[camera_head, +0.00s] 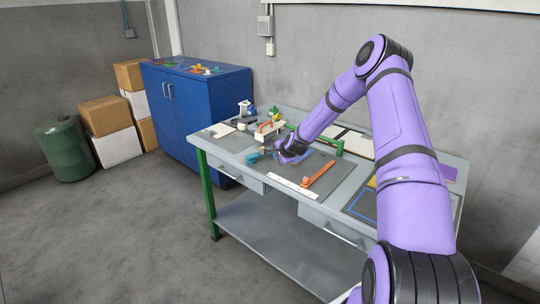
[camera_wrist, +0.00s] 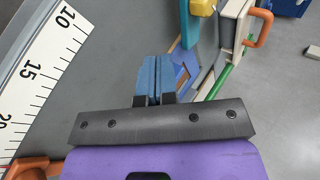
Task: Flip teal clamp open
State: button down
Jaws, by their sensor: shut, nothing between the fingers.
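The teal clamp (camera_head: 252,157) lies on the workbench's dark mat, just left of my gripper in the head view. In the wrist view, a blue-teal bar (camera_wrist: 188,27) beside a yellow block at the top looks like part of it. My gripper (camera_head: 281,154) is low over the mat, pointing left towards the clamp. In the wrist view its two blue fingers (camera_wrist: 156,66) are together and empty, apart from the teal bar. The exact contact between clamp and mat is too small to tell.
A white ruler (camera_head: 296,188) lies along the bench's front, with an orange-handled tool (camera_head: 320,174) to its right. A pale fixture with an orange handle (camera_head: 268,130) stands behind the clamp. A green bar (camera_head: 330,144) is behind my gripper. Bare mat lies between ruler and gripper.

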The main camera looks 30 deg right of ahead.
jog(key=w+f, duration=0.1)
jog(key=w, duration=0.1)
jog(key=w+f, duration=0.1)
jog(key=w, duration=0.1)
jog(key=w+f, duration=0.1)
jog(key=shift+w, duration=0.4)
jog(key=shift+w+d, duration=0.1)
jog(key=shift+w, duration=0.5)
